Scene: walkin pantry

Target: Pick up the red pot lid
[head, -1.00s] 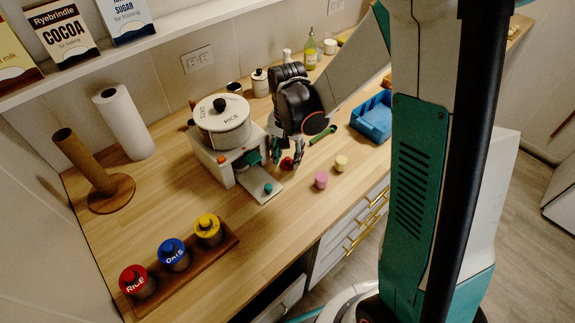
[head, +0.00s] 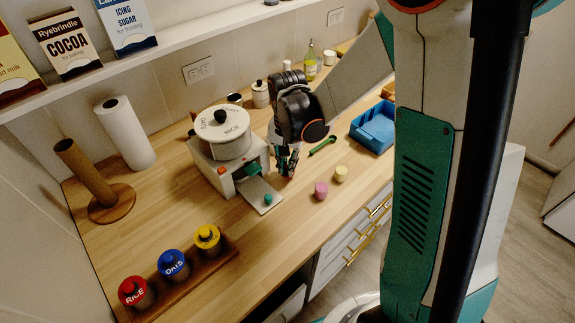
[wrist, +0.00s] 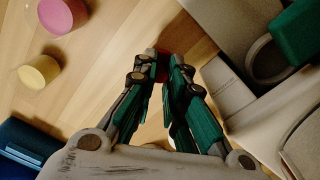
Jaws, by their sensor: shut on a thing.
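My gripper (head: 286,166) is low over the counter, just right of the white dispenser-like device. In the wrist view my gripper (wrist: 163,60) has its green fingers close together at the tips, shut on the small red pot lid (wrist: 162,68). Only a dark red sliver of the lid shows between the fingertips; the rest is hidden. In the head view the fingers hide the lid. Whether it touches the counter is hard to tell.
The white device (head: 222,165) bears a large lidded pot (head: 222,140) beside my gripper. A pink piece (head: 321,189), a yellow piece (head: 341,174), a green tool (head: 323,145) and a blue bin (head: 373,128) lie to the right. A rack (head: 190,282) of colour-lidded jars stands front left.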

